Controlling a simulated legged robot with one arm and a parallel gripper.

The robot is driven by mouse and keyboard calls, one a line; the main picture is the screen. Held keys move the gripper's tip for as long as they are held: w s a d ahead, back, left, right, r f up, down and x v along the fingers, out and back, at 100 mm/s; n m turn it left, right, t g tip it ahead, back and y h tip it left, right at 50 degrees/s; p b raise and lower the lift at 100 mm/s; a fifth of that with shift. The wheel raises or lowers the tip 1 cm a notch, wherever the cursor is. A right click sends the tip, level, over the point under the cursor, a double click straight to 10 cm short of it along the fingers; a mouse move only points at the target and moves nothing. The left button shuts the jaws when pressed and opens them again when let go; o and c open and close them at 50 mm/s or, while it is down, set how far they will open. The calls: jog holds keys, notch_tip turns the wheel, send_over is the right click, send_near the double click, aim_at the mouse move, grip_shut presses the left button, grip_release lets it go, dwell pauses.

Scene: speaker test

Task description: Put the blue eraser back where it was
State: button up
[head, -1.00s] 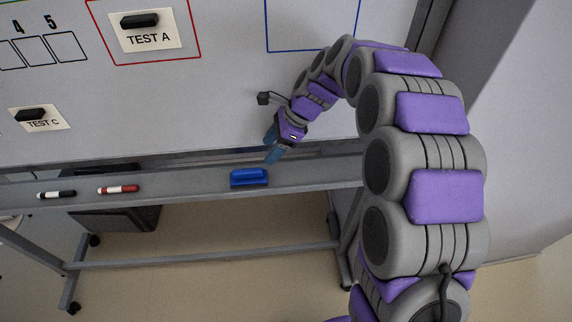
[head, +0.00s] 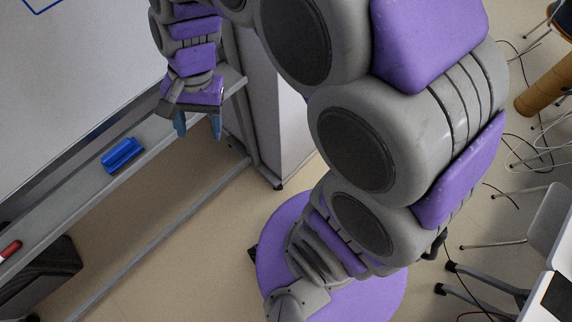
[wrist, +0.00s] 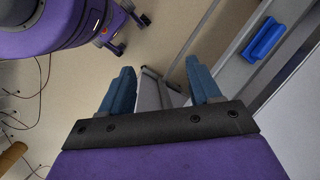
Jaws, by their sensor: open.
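The blue eraser (head: 122,155) lies on the grey tray (head: 62,206) below the whiteboard in the head view. It also shows at the upper right of the wrist view (wrist: 264,39). My gripper (head: 199,134) is open, with blue fingertips pointing down. It is to the right of the eraser, near the right end of the tray, apart from the eraser. In the wrist view my gripper (wrist: 158,82) has nothing between its fingers.
The whiteboard (head: 70,75) rises behind the tray. A red marker (head: 9,250) lies on the tray at the left edge. Chairs, cables and a table leg stand at the right. Open floor (head: 190,270) lies in front of the tray.

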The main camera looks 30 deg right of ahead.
jog(key=s+d+n+h, duration=0.1)
jog(key=s+d+n, duration=0.2)
jog(key=s+d, duration=0.2)
jog(key=s+d+f+n+h, duration=0.1)
jog(key=s+d+n, duration=0.2)
jog(key=s, duration=0.9)
jog(key=shift+s+d+f+n+h, duration=0.2)
jog(key=shift+d+n+h, duration=0.15)
jog(key=shift+d, duration=0.8)
jog(key=shift+w+a, duration=0.1)
